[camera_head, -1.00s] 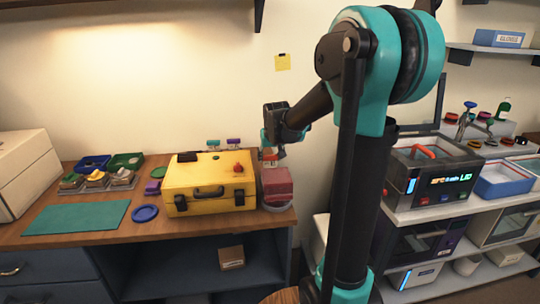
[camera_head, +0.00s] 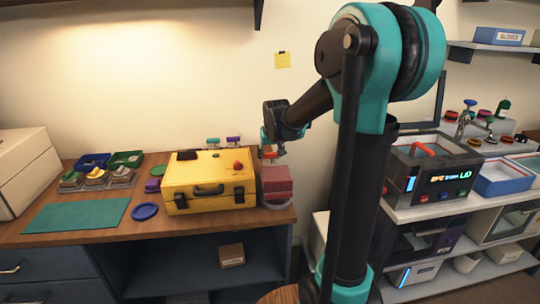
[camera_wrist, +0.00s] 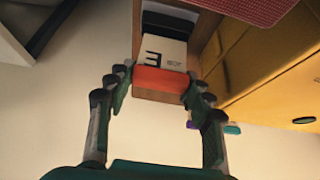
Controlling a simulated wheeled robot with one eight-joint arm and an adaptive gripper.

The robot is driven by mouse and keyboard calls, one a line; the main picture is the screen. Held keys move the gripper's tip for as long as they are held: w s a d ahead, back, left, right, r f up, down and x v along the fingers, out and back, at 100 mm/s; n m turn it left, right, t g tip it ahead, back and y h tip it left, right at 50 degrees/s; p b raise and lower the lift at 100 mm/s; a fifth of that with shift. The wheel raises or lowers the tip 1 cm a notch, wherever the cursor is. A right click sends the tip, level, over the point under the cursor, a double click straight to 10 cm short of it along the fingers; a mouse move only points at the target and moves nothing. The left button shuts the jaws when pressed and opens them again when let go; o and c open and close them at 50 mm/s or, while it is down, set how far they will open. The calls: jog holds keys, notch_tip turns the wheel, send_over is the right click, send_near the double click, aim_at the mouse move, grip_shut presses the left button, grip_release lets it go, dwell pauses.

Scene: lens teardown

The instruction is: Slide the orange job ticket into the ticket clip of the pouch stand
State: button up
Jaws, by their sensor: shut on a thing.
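In the wrist view the orange job ticket (camera_wrist: 160,80) sits between the two fingertips of my gripper (camera_wrist: 159,87), which is shut on it. A pale card face with dark print (camera_wrist: 165,52) lies directly beyond the orange part; I cannot tell whether it belongs to the ticket. In the head view my gripper (camera_head: 269,142) is above the right end of the bench, with a small orange-red patch at its tip. I cannot make out the pouch stand or its ticket clip for certain, nor whether the ticket touches them.
A yellow case (camera_head: 210,182) stands left of my gripper; it also shows in the wrist view (camera_wrist: 265,75). A red block (camera_head: 277,180) is just below my gripper. A blue ring (camera_head: 145,212) and a green mat (camera_head: 75,215) lie farther left.

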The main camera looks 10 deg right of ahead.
aim_at(270, 161)
jog(key=shift+f, duration=1.7)
dwell(1.1)
jog(key=o, duration=1.3)
jog(key=shift+o, duration=0.2)
jog(key=shift+r, duration=0.1)
jog(key=shift+r, duration=4.45)
